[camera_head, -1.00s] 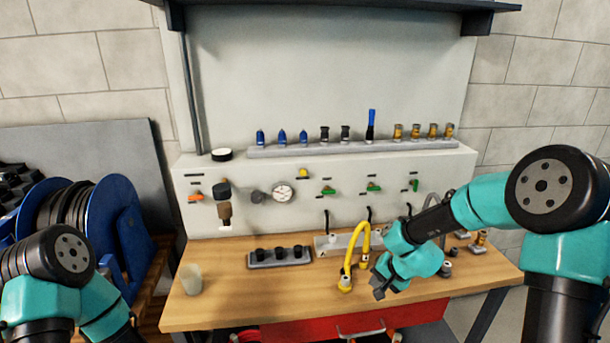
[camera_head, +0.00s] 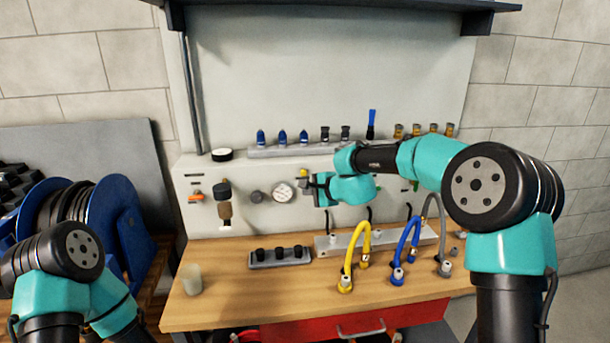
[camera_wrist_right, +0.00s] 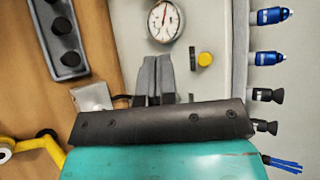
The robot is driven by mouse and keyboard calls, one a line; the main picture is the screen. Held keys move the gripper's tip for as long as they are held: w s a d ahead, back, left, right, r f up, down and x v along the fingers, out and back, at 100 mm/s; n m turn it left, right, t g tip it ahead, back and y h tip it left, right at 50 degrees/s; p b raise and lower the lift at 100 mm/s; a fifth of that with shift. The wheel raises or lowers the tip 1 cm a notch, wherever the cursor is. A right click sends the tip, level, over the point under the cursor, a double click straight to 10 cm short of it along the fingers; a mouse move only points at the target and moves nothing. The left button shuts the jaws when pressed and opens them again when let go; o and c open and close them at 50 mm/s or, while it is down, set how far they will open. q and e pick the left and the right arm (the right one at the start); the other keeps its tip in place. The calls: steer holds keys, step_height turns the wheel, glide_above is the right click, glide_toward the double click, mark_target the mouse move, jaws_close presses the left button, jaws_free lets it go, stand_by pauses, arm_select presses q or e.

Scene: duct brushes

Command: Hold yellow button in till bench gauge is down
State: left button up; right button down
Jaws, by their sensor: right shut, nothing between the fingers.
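The yellow button (camera_head: 303,172) is on the panel behind the bench, up and right of the round white gauge (camera_head: 283,191). In the right wrist view the yellow button (camera_wrist_right: 205,59) sits to the right of my fingers and the gauge (camera_wrist_right: 163,20) lies beyond their tips. Its red needle shows, but I cannot read its value. My right gripper (camera_head: 309,184) is shut and empty, in front of the panel just below the button. In the right wrist view the fingers (camera_wrist_right: 155,60) are together and apart from the button. My left gripper is out of view.
Green valve handles and an orange one (camera_head: 195,197) line the panel. Yellow (camera_head: 350,255) and blue (camera_head: 403,250) hoses stand on the bench. A black-knobbed block (camera_head: 279,257) and a pale cup (camera_head: 191,279) lie left. A ledge above holds brushes (camera_head: 371,124) and fittings.

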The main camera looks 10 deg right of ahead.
mark_target(303, 173)
steer(key=shift+w, duration=0.1)
stand_by(0.3)
steer(key=w, duration=0.8)
steer(key=shift+w, duration=0.35)
steer(key=shift+w+a, duration=0.1)
stand_by(1.8)
steer(key=shift+w, duration=0.3)
steer(key=shift+w, duration=0.55)
stand_by(1.0)
steer(key=shift+s, duration=0.1)
stand_by(1.6)
steer(key=shift+s, duration=0.9)
steer(key=shift+s, duration=0.1)
